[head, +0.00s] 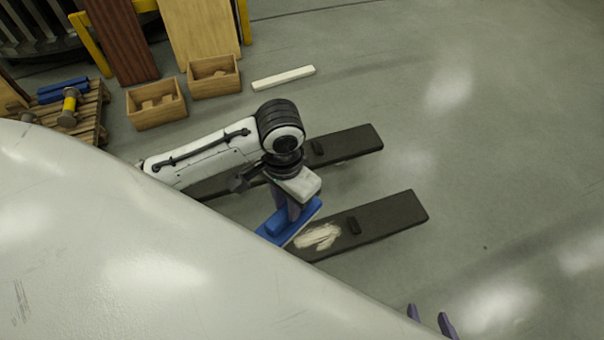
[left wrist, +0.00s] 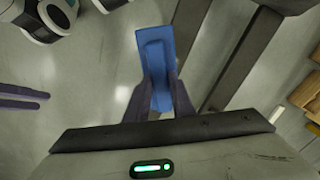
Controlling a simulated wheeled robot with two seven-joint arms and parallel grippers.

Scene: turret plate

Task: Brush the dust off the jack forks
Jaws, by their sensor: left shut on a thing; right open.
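Two dark jack forks lie parallel on the floor in the head view, the far fork (head: 350,142) and the near fork (head: 390,213). A pale dust patch (head: 318,236) is on the near fork. My left gripper (head: 292,208) is shut on a blue brush (head: 275,228), just left of the dust patch; I cannot tell whether it touches the fork. The left wrist view shows the brush (left wrist: 154,55) between the fingers and a dark fork (left wrist: 243,62) to its right. My right gripper (head: 432,321) is open and empty at the bottom edge, apart from the forks.
Two wooden boxes (head: 157,105) (head: 215,79) and a pale bar (head: 283,78) lie beyond the forks. A pallet (head: 92,112) with blue and yellow parts stands at the left. A large pale surface fills the lower left. The floor (head: 500,130) to the right is clear.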

